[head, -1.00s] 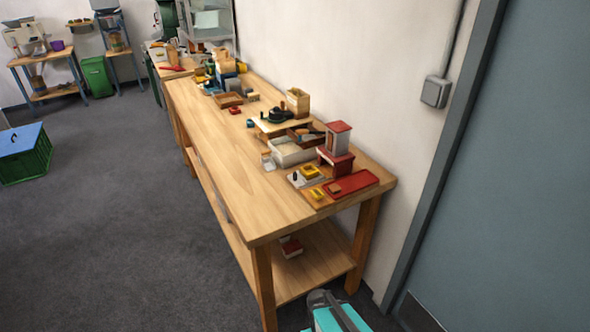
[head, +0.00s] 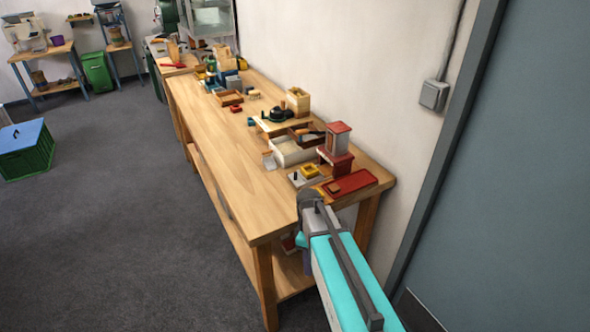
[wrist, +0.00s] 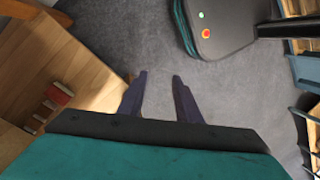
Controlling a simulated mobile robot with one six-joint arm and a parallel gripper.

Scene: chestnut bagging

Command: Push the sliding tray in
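Several small wooden and coloured pieces stand at the right end of the long workbench (head: 235,175). Among them are a pale open-topped tray (head: 287,156), a red flat tray (head: 349,184) and a red-and-white stand (head: 337,152). I cannot tell which of these is the sliding tray, or how far out it sits. My gripper (wrist: 159,76) shows in the wrist view with its two dark fingers apart and nothing between them. It points down past the bench's side, over the floor. In the head view its fingers are mostly hidden behind my turquoise arm.
A lower shelf runs under the bench, and a red box (wrist: 59,95) shows on it in the wrist view. A grey door (head: 500,180) and a wall stand right of the bench. A green crate with a blue lid (head: 25,150) sits on open carpet at left.

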